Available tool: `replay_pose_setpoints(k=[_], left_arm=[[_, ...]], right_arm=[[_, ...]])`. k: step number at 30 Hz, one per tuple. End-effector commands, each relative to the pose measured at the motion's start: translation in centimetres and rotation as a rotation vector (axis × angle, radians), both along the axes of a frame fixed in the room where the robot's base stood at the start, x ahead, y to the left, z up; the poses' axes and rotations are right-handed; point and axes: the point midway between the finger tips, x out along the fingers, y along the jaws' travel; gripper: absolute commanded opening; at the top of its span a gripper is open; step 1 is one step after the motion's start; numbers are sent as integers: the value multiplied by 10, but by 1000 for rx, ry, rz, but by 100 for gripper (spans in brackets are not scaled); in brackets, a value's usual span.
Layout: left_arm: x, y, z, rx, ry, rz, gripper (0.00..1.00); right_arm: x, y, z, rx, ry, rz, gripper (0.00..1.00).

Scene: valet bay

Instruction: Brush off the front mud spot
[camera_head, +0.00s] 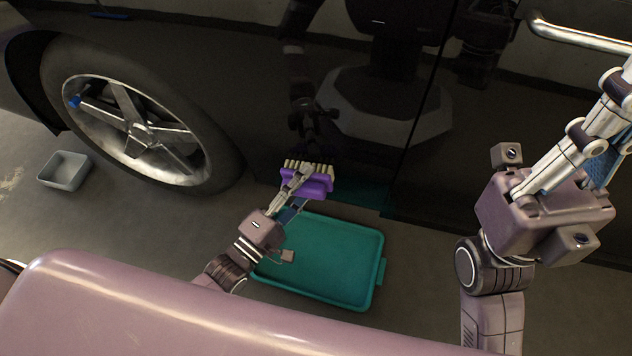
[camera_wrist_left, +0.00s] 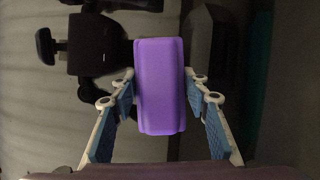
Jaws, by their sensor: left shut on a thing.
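A purple brush (camera_head: 307,183) with pale bristles is held by my left gripper (camera_head: 297,184), at the lower side of the dark car (camera_head: 240,95). The bristles face the car panel; I cannot tell whether they touch it. In the left wrist view the purple brush back (camera_wrist_left: 160,85) sits between the two fingers of the left gripper (camera_wrist_left: 160,92). I cannot make out the front mud spot on the dark panel; the brush may hide it. My right gripper (camera_head: 604,115) is at the right, by the car door, with its fingertips partly cut off by the picture edge.
A teal tray (camera_head: 376,285) lies on the floor below the brush. The car's wheel (camera_head: 140,130) is at the left, with a small blue part (camera_head: 75,101) on its rim. A door handle (camera_head: 578,36) is at the upper right.

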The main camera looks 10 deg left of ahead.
Motion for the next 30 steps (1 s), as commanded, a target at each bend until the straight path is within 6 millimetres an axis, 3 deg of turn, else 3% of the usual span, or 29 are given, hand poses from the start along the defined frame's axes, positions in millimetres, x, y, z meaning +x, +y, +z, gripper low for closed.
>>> replay_pose_setpoints(k=[4,14,30], left_arm=[[2,11,2,1,-5,3,12],[-1,11,1,-1,-3,2,12],[-54,12,-3,0,0,0,12]], right_arm=[[2,0,-4,-2,21,1,0],[3,1,-4,-5,27,1,0],[0,-2,-8,8,65,2,0]])
